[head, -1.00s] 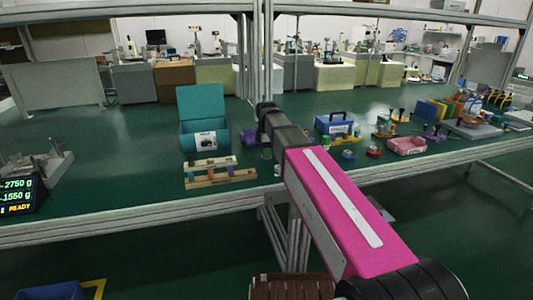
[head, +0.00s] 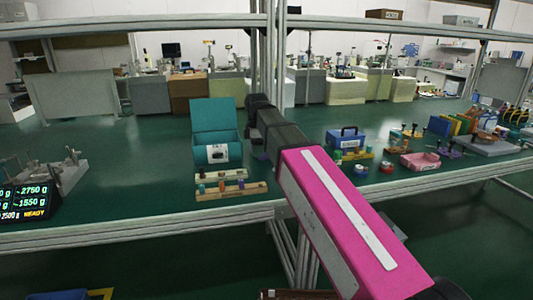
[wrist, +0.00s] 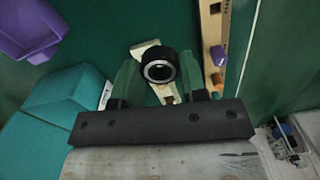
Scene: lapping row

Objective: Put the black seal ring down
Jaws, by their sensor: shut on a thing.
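The black seal ring (wrist: 160,67), with a pale inner rim, shows in the wrist view between the green fingers of my gripper (wrist: 158,73). My gripper is shut on it and holds it above the green bench top. In the head view my arm hides the gripper, and I cannot make out the ring there.
A teal open box (head: 215,150) stands on the green bench, and also shows in the wrist view (wrist: 60,95). Wooden racks with small coloured pieces (head: 232,190) lie before it. A purple bin (wrist: 28,28) and blue case (head: 345,138) are nearby.

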